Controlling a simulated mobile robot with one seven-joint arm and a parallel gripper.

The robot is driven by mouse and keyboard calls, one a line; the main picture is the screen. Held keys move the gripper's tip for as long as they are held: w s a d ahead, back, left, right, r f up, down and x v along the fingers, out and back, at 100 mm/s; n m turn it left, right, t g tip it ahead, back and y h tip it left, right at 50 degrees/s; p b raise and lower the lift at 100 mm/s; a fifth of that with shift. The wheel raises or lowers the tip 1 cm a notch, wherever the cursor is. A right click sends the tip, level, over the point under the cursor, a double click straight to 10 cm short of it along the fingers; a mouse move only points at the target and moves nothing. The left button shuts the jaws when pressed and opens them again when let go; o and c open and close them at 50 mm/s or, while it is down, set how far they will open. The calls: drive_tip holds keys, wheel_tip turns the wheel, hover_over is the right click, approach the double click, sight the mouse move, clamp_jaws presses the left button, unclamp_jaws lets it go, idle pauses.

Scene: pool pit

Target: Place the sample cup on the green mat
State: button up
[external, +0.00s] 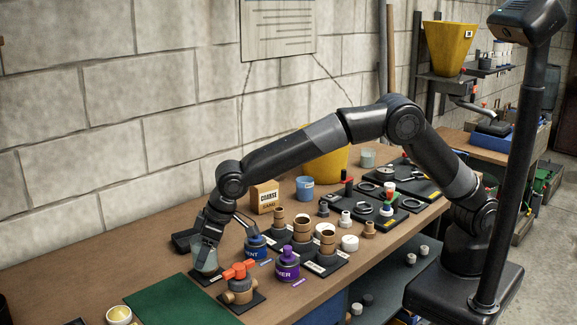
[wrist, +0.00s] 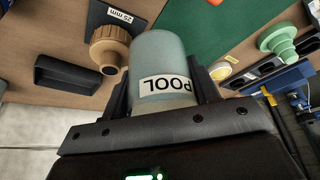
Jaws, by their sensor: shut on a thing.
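The sample cup (external: 205,262) is a pale translucent cup, labelled POOL in the wrist view (wrist: 158,55). My gripper (external: 206,248) is shut on it, with one finger on each side in the wrist view (wrist: 160,92). In the external view the cup is upright over a small black pad (external: 212,278); whether it touches the pad I cannot tell. The green mat (external: 170,301) lies flat at the front left of the bench, nearer the camera than the cup. Its bare surface also shows at the top of the wrist view (wrist: 222,22).
An orange-handled brass valve (external: 239,287) stands just right of the cup. Blue (external: 257,247) and purple (external: 287,265) bottles stand farther right. A small cup with yellow contents (external: 119,315) is by the mat's front left corner. A block wall rises behind the bench.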

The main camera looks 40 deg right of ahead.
drive_tip(key=s+a+f, duration=0.1)
drive_tip(key=a+f, duration=0.1)
drive_tip(key=a, duration=0.1)
drive_tip(key=s+a+f, duration=0.1)
drive_tip(key=a, duration=0.1)
drive_tip(key=shift+s+a+f, duration=0.2)
drive_tip(key=shift+s+f, duration=0.15)
drive_tip(key=shift+f, duration=1.9)
drive_tip(key=shift+f, duration=0.15)
drive_tip(key=o, duration=1.1)
